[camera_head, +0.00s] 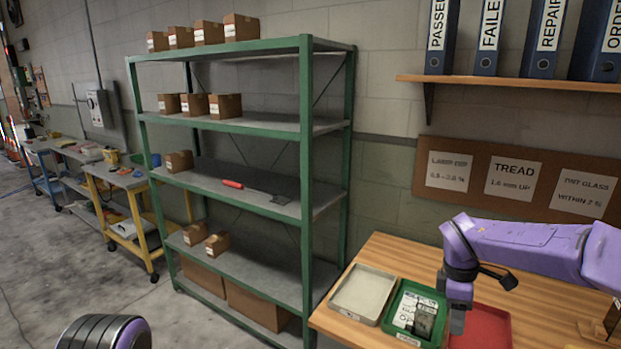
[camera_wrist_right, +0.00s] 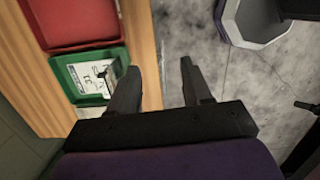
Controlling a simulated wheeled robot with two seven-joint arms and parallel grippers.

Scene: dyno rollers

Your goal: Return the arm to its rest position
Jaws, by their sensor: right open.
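My right arm (camera_head: 520,245) is purple and reaches in from the right over the wooden table. Its gripper (camera_head: 457,322) points down near the green tray (camera_head: 398,293) and the red tray (camera_head: 488,326). In the right wrist view the gripper (camera_wrist_right: 160,68) shows two dark fingers apart with nothing between them; floor shows beyond the gap. The green tray (camera_wrist_right: 60,72) holds white labelled papers and a small dark item, and lies to the left of the fingers. My left gripper is out of view; only a purple and black part of mine shows at the lower left.
A pale tray (camera_head: 340,299) sits left of the green one on the table (camera_head: 390,250). A green shelf rack (camera_head: 306,150) with small boxes and a red-handled tool (camera_head: 233,184) stands left of the table. A binder shelf (camera_head: 500,82) and a notice board (camera_head: 530,172) are on the wall.

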